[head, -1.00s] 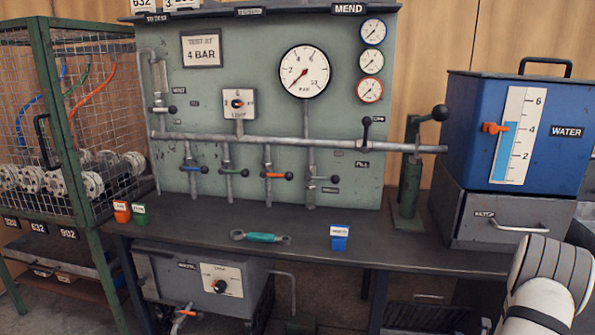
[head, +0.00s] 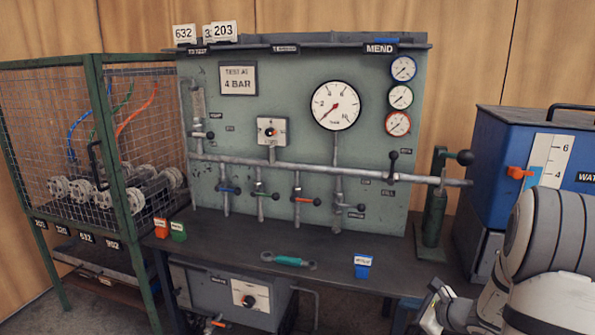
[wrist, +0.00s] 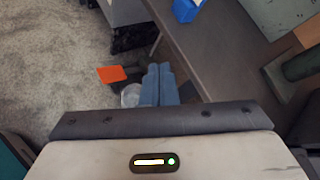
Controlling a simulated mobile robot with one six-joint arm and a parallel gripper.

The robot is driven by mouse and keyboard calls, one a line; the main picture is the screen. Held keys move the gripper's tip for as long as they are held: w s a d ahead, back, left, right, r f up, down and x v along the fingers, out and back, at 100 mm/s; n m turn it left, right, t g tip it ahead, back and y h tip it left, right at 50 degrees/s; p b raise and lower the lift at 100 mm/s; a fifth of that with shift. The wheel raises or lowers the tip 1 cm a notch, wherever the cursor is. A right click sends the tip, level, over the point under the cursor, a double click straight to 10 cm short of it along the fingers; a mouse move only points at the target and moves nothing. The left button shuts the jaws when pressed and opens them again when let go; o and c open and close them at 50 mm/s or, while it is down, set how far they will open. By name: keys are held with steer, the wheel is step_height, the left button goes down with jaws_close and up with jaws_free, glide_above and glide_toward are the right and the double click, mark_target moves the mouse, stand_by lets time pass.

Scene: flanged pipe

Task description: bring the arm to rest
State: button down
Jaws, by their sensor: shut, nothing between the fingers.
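My arm (head: 560,250) stands at the lower right of the head view, folded in front of the blue water tank. My gripper (wrist: 159,68) shows in the wrist view with its two blue fingers side by side and shut, with nothing between them. It points down past the bench's edge over the floor. In the head view only part of the gripper's end shows, low at the bench's front right, so its fingers are hard to make out there.
A wire cage (head: 60,130) stands at left. The water tank (head: 500,150) is behind my arm. An orange piece (wrist: 112,74) lies below.

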steer(key=s+a+r+n+g+y+p, duration=0.1)
steer(key=s+a+r+n+g+p, duration=0.2)
steer(key=s+a+r+n+p, duration=0.45)
steer(key=s+a+r+n+g+p, duration=0.25)
steer(key=s+a+r+n, duration=0.35)
steer(key=r, duration=0.5)
steer(key=s+r+n+g+h+p, duration=0.2)
steer(key=s+r+n+h+p, duration=0.5)
steer(key=r, duration=0.8)
steer(key=s+n+p, duration=0.3)
steer(key=s+n, duration=0.1)
steer(key=s, duration=0.1)
steer(key=shift+p, duration=0.35)
